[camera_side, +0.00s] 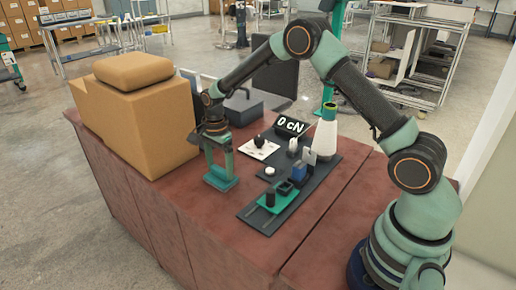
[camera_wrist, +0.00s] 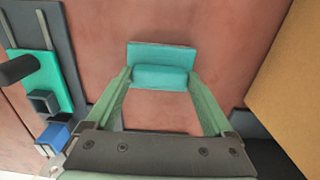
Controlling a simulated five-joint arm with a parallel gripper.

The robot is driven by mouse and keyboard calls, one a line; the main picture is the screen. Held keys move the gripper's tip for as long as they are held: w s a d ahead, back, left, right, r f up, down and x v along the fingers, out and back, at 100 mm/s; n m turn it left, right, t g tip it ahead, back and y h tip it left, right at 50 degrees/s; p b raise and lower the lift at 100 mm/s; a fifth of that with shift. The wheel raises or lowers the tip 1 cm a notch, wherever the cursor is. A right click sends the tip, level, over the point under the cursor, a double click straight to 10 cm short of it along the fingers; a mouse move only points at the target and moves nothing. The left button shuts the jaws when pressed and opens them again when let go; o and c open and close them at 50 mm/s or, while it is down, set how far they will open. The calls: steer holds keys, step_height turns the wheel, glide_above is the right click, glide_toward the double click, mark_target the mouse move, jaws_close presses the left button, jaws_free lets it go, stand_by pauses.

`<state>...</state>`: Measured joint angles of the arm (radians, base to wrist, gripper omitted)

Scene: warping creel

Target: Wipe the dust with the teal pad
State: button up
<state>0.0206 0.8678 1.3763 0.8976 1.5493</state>
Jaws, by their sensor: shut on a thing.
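The teal pad (camera_side: 220,183) is at the lower ends of my gripper's fingers, low over the red-brown tabletop (camera_side: 225,235); I cannot tell whether it touches the surface. In the wrist view the pad (camera_wrist: 161,53) shows as a flat plate with a raised grip bar. My gripper (camera_wrist: 160,77) is shut on that bar, one green finger at each end. My gripper also shows in the side view (camera_side: 220,170), pointing down. I cannot make out any dust on the tabletop in either view.
A large cardboard box (camera_side: 130,115) stands left of my gripper. To the right, a dark board (camera_side: 328,170) carries a green tray (camera_side: 277,202), a blue block, a cone and small parts. A "0 cN" display (camera_side: 291,126) stands behind. The front tabletop is clear.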

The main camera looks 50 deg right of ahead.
steer(key=shift+w, duration=1.6)
steer(key=shift+r, duration=4.1)
steer(key=shift+s, duration=0.1)
